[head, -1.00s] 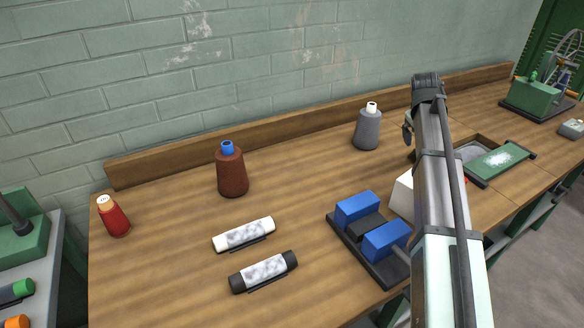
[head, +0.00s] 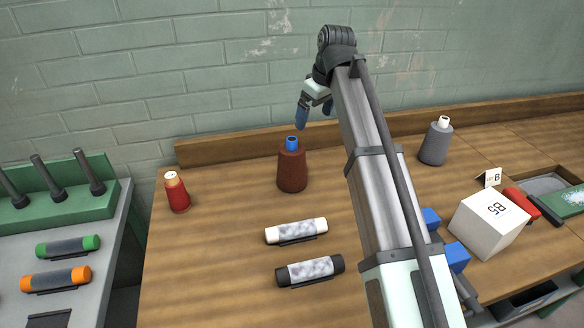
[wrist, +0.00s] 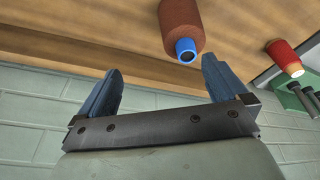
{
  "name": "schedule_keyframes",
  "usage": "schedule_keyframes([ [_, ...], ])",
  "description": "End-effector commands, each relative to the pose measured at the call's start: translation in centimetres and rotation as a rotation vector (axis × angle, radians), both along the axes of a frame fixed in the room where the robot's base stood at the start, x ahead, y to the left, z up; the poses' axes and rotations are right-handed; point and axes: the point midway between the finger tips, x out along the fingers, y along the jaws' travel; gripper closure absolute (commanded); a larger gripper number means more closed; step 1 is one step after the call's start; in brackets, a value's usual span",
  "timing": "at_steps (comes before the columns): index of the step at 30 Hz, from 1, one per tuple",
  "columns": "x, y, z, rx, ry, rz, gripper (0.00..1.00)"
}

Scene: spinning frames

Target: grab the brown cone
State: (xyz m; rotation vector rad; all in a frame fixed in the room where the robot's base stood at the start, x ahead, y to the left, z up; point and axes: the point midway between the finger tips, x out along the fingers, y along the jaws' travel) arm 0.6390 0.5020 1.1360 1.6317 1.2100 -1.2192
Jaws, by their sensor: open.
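The brown cone (head: 292,170) is a cone of brown thread with a blue top, upright on the wooden bench in the head view. It also shows at the top of the wrist view (wrist: 180,22), its blue tip pointing toward the gripper. My gripper (head: 314,116) is above and slightly right of the cone, near the wall. In the wrist view its two blue fingers (wrist: 160,82) are spread wide with nothing between them. The cone is ahead of the fingertips, closer to the right finger, and apart from them.
A red spool (head: 177,192) stands left of the cone and a grey cone (head: 436,142) to the right. White (head: 296,231) and black (head: 309,270) rolls lie in front. A white box (head: 489,224) sits at right. A wooden ledge (head: 225,149) runs along the wall.

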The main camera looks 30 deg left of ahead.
Motion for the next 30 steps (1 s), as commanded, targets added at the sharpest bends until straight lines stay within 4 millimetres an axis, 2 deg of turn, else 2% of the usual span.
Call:
schedule_keyframes([
  [1, -1.2, 1.1, 0.4, 0.005, 0.009, 0.028, 0.0],
  [3, -2.3, 2.1, 0.8, 0.008, 0.017, 0.052, 0.0],
  [7, -3.4, 3.0, 0.8, 0.012, 0.027, 0.075, 0.0],
  [11, -3.5, 3.4, -0.5, 0.011, 0.031, 0.078, 0.0],
  [21, -3.1, 4.8, -5.8, 0.011, 0.029, 0.077, 0.0],
  [30, -2.9, 5.2, -7.4, 0.012, 0.028, 0.077, 0.0],
])
